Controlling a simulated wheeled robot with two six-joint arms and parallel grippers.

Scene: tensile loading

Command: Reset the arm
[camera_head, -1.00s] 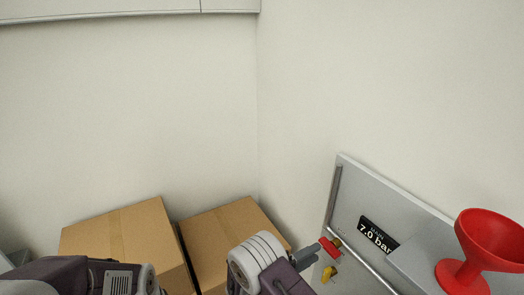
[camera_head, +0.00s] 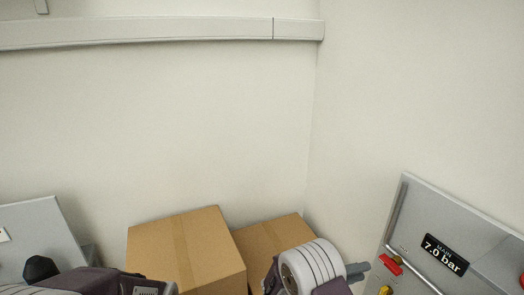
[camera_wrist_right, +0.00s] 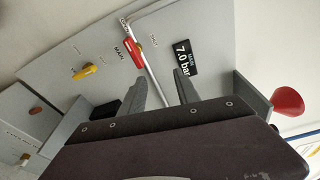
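My right gripper (camera_head: 362,270) is just left of the grey "MAIN 7.0 bar" panel (camera_head: 416,205) in the head view.
Two cardboard boxes (camera_head: 185,250) stand near the wall behind my arms. A grey panel (camera_head: 35,235) and a black knob-like object (camera_head: 40,268) are at the left.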

